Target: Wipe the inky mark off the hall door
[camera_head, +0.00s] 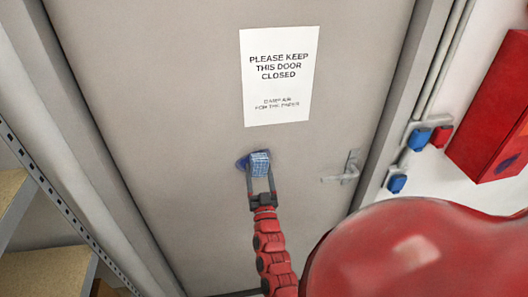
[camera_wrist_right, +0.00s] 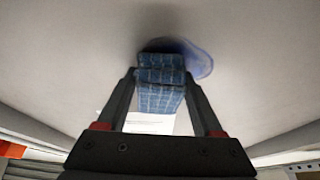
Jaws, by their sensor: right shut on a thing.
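The grey hall door (camera_head: 190,90) fills most of the head view. A dark blue inky mark (camera_head: 242,161) is on it, below the paper sign and left of the handle; it also shows in the right wrist view (camera_wrist_right: 200,62) as a blue smear. My right gripper (camera_head: 261,180) is shut on a blue checked cloth (camera_head: 260,163), which appears folded into a pad; the wrist view shows the cloth (camera_wrist_right: 160,88) between the fingers. The cloth is at the door over part of the mark and hides that part. Contact looks likely but is hard to confirm. My left gripper is not in view.
A paper sign (camera_head: 280,75) is on the door above the mark. A door handle (camera_head: 343,172) sticks out to the right. Blue and red sockets (camera_head: 420,138) and a red box (camera_head: 495,115) are on the right wall. A shelf unit (camera_head: 45,272) stands at left.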

